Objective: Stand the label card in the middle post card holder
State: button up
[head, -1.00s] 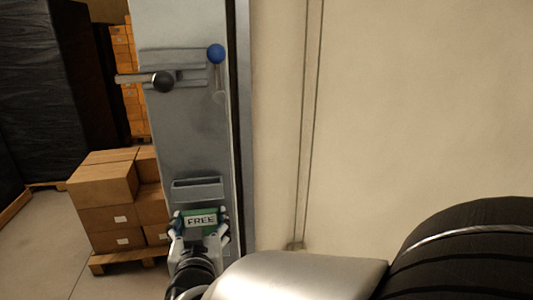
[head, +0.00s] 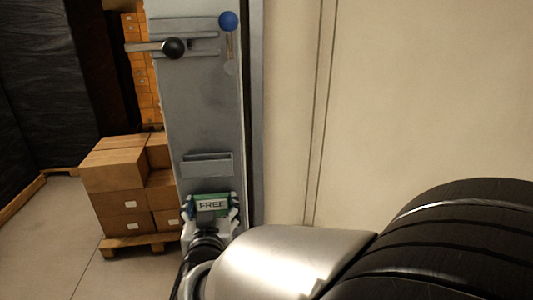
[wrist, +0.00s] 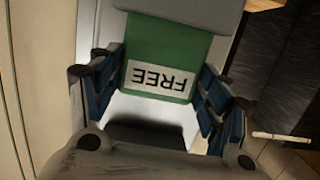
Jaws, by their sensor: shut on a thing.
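The label card (head: 211,205) is green with a white FREE panel, upright to read in the head view. My gripper (head: 212,208) is shut on it by its two side edges. In the wrist view the card (wrist: 162,52) appears upside down between the blue finger pads of my gripper (wrist: 158,88). The middle post card holder (head: 207,164) is a grey tray-like pocket on the grey post, just above the card in the head view. A grey piece (wrist: 185,12) meets the card's far end in the wrist view; I cannot tell whether the card is inside it.
The grey post (head: 207,110) carries a lever with a dark knob (head: 173,48) and a blue ball (head: 228,20) higher up. Stacked cartons (head: 115,170) on a pallet stand to the left. A beige wall (head: 420,90) fills the right.

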jog(key=o, duration=1.1)
jog(key=shift+o, duration=0.2)
jog(key=v, duration=1.2)
